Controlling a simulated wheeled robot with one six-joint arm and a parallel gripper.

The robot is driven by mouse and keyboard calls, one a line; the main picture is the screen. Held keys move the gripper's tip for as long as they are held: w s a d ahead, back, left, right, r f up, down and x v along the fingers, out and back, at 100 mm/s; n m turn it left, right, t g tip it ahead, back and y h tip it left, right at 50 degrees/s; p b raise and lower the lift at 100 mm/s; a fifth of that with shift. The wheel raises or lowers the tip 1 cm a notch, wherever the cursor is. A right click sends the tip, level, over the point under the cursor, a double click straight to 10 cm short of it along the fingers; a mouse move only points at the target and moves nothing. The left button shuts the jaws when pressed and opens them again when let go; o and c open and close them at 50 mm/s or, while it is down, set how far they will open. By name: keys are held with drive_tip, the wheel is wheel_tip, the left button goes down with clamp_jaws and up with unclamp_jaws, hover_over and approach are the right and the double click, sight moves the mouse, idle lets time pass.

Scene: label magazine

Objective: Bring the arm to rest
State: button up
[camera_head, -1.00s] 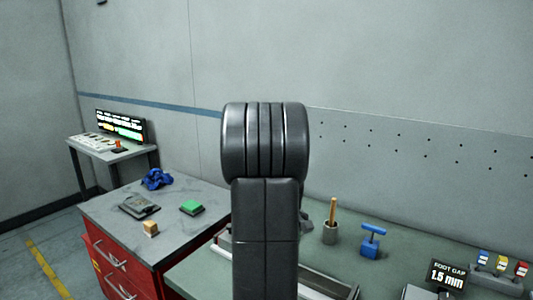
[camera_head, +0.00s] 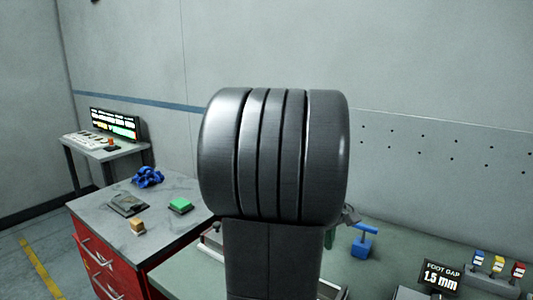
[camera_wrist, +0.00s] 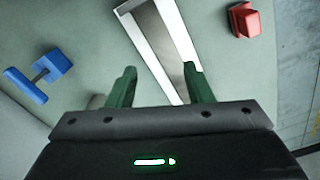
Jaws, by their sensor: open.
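My gripper (camera_wrist: 160,86) shows in the wrist view with its two green fingers apart and nothing between them. It hangs above the green bench top, over a long metal channel (camera_wrist: 158,42). A blue T-handled tool (camera_wrist: 40,75) lies to the left of the fingers, and a red block (camera_wrist: 244,20) is at the upper right. In the head view my dark arm link stands upright in the middle and hides most of the gripper. The blue tool (camera_head: 363,243) shows just right of the arm.
A red cabinet (camera_head: 93,252) at left carries a blue crumpled cloth (camera_head: 148,177), a green block (camera_head: 180,205), a grey device (camera_head: 127,204) and a small wooden block (camera_head: 137,226). A "FOOT GAP 1.5 mm" display (camera_head: 440,276) stands at right. A side table holds a lit screen (camera_head: 115,125).

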wheel_tip(320, 180, up, 5)
drive_tip(key=shift+w+r, duration=0.1)
drive_tip(key=shift+d, duration=0.1)
idle(0.5)
